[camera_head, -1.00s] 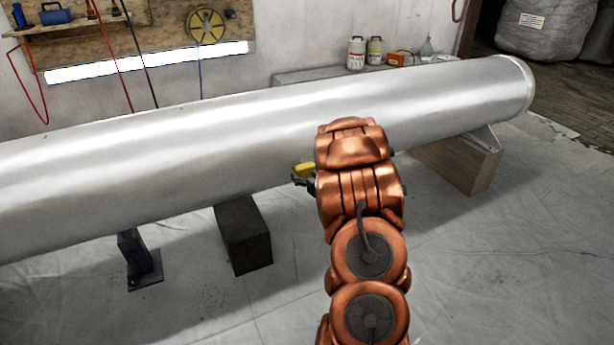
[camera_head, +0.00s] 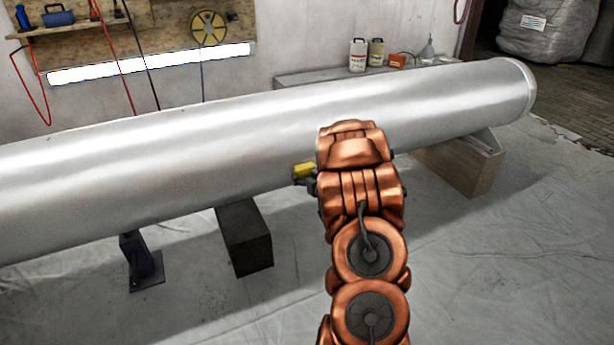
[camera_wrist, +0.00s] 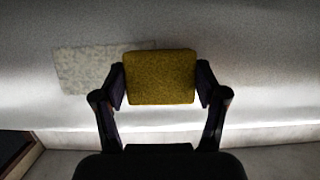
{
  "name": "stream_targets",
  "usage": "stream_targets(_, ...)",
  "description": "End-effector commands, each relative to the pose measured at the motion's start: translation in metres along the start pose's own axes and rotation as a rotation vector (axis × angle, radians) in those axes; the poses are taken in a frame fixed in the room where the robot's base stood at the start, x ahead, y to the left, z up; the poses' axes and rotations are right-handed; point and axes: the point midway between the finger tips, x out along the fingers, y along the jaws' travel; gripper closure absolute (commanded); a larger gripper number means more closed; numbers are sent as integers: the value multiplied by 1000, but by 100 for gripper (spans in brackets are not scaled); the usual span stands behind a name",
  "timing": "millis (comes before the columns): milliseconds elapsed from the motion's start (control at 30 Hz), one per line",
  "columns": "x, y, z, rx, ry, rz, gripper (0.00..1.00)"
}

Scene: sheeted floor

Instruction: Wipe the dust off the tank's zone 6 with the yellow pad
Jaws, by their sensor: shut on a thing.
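The tank (camera_head: 240,130) is a long silver cylinder lying across the head view; its surface also fills most of the wrist view (camera_wrist: 260,70). My gripper (camera_wrist: 160,82) is shut on the yellow pad (camera_wrist: 160,77), one finger at each side of it. In the head view the pad (camera_head: 304,170) shows beside my copper arm, in front of the tank's lower side. A pale speckled dust patch (camera_wrist: 85,70) lies on the tank, left of the pad in the wrist view and partly behind it. I cannot tell whether the pad touches the tank. No zone number is readable.
A dark block (camera_head: 244,240) and a dark metal stand (camera_head: 142,265) are under the tank, with a wooden block (camera_head: 465,165) under its right end. Bottles (camera_head: 358,55) stand on a bench behind. The sheeted floor (camera_head: 480,270) in front is clear.

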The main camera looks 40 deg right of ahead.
Motion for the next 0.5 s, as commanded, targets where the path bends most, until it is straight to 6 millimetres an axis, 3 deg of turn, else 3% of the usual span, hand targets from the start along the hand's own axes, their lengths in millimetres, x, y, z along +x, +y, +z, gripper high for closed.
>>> stream_targets(500,7,0,-3,0,1,0,56)
